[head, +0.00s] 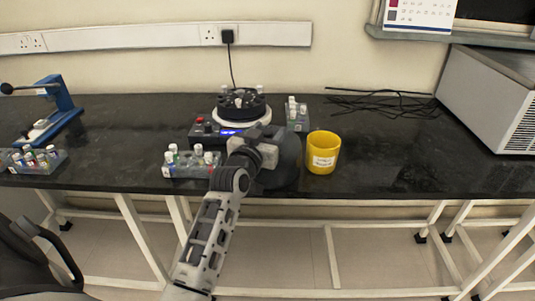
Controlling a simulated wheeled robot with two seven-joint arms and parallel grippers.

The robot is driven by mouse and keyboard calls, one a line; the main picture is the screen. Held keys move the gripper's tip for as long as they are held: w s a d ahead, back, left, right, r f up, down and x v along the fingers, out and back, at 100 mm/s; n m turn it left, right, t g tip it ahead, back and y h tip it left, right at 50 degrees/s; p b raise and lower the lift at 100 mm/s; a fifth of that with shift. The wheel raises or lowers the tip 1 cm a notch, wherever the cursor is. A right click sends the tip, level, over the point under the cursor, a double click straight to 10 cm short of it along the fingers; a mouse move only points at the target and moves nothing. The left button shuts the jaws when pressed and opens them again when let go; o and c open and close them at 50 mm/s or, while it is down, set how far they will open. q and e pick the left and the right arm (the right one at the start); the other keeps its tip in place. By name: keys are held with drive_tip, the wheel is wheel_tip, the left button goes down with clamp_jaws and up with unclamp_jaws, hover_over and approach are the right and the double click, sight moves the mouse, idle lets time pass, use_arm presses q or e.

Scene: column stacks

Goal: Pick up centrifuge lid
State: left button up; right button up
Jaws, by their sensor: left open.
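The centrifuge (205,133) stands on the black bench, with a red knob and a lit blue display. Its dark rotor (241,104) sits uncovered above a white rim, with several tubes in it. A dark grey, rounded piece that looks like the centrifuge lid (288,165) is at the bench's front, right of the centrifuge. My left gripper (268,143) is open and over the lid's left part, hiding some of it. I cannot tell whether the fingers touch the lid. My right gripper is out of view.
A yellow cup (322,152) stands just right of the lid. Tube racks stand at the front (190,161), behind the lid (298,117) and at the far left (35,160). A blue device (58,100) is at left, a large grey box (490,95) at right.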

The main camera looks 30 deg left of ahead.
use_arm(q)
drive_tip(key=shift+r, duration=0.1)
clamp_jaws()
